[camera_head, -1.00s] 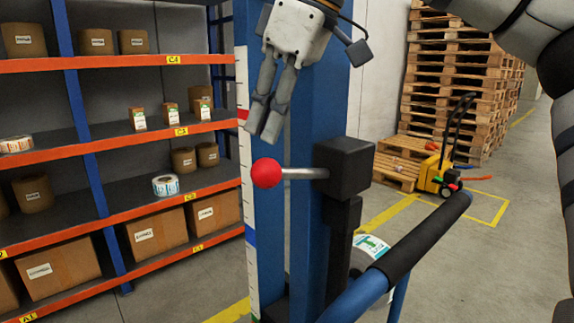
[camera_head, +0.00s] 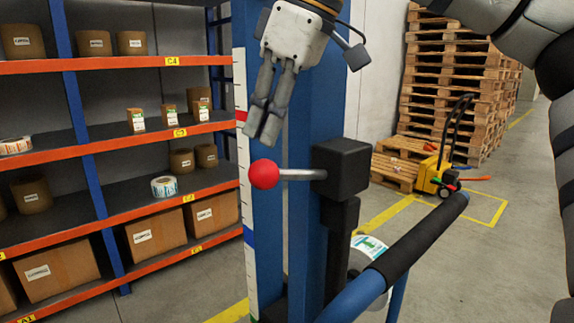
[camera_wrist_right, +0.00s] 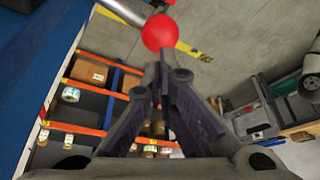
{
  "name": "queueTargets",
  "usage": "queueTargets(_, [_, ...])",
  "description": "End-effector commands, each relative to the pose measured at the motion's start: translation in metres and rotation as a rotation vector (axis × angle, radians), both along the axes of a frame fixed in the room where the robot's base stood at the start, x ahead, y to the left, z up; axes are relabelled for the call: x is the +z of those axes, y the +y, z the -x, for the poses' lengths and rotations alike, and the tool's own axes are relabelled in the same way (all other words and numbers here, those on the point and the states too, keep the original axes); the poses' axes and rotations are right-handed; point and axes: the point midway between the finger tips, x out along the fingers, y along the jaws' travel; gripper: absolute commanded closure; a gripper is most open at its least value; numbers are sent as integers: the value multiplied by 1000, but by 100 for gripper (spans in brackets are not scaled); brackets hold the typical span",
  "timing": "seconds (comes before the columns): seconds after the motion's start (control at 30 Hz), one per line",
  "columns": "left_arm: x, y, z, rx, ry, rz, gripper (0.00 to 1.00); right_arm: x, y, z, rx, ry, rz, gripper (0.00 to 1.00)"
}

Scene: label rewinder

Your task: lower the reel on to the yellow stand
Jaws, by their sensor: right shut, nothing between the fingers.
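My right gripper (camera_head: 262,134) is shut and empty, fingers pointing down. It hangs just above the red ball knob (camera_head: 264,174) of a lever, with a small gap showing in the head view. In the right wrist view the knob (camera_wrist_right: 158,33) lies just beyond the closed fingertips (camera_wrist_right: 160,76). The lever's metal rod (camera_head: 302,174) runs into a black block (camera_head: 342,168) on the blue column (camera_head: 310,110). A white label reel (camera_head: 369,248) shows low behind the column, partly hidden by the handle bar. I cannot make out the yellow stand. My left gripper is not in view.
A blue bar with a black grip (camera_head: 420,236) juts toward the right. Orange-beamed shelves (camera_head: 120,140) with boxes and label rolls stand at left. Stacked pallets (camera_head: 455,90) and a yellow pallet truck (camera_head: 437,177) stand behind.

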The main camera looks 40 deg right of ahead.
Motion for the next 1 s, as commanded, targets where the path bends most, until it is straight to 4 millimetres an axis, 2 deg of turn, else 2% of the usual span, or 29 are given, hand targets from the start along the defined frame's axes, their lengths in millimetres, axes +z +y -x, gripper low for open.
queueTargets(0.4, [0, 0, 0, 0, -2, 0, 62, -1, 0, 0, 0, -1, 1, 100])
queueTargets(1.0, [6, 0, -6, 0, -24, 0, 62, -31, 0, 1, -1, -1, 0, 100])
